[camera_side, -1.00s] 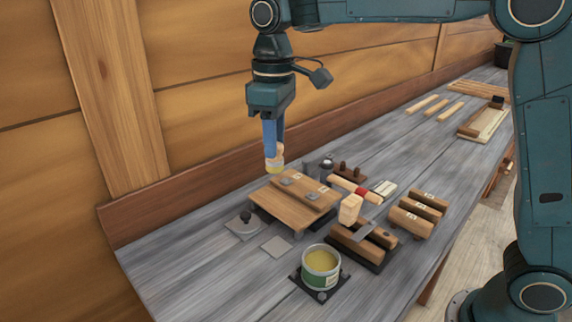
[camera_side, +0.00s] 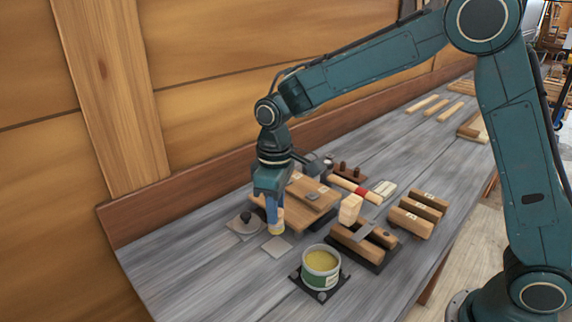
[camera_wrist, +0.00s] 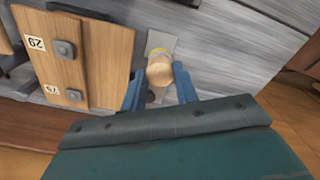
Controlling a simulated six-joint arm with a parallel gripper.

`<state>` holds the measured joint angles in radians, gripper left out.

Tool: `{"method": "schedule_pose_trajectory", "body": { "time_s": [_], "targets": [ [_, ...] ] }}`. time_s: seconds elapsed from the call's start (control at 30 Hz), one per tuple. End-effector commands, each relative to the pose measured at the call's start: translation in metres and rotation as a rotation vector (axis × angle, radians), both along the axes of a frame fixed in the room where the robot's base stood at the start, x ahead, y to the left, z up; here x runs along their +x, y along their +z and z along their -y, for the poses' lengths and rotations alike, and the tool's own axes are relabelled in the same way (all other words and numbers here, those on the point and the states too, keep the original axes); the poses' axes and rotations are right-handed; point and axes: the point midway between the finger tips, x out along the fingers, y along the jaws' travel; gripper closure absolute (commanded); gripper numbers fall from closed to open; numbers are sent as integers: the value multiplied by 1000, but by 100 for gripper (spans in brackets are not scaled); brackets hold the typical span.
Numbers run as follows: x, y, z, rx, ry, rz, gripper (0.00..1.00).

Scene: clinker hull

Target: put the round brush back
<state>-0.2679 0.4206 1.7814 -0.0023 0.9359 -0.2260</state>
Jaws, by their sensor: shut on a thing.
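The round brush (camera_side: 278,229) is a short pale wooden piece with a yellow band. My gripper (camera_side: 271,215) is shut on it, pointing down, low over the bench. In the wrist view the round wooden top of the brush (camera_wrist: 160,71) sits between the two blue fingers of my gripper (camera_wrist: 160,88). A flat grey square plate (camera_side: 276,247) lies directly by the brush's lower end. The plate also shows past the brush in the wrist view (camera_wrist: 160,40). I cannot tell whether the brush touches it.
A wooden board with metal fittings (camera_side: 309,193) stands close beside my gripper. A dark knobbed piece on a grey plate (camera_side: 245,225) is to the left. An open tin with yellow contents (camera_side: 320,262) stands in front. Wooden blocks (camera_side: 418,212) lie right. The bench's front left is clear.

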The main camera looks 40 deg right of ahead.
Motion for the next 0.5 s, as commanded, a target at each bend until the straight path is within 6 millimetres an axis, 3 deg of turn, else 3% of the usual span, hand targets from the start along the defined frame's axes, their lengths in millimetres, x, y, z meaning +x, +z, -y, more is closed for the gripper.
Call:
{"method": "schedule_pose_trajectory", "body": {
  "time_s": [0.27,0.5],
  "targets": [
    [0,-5,0,0,0,0,94],
    [0,-28,0,-1,0,-3,94]
  ]
}}
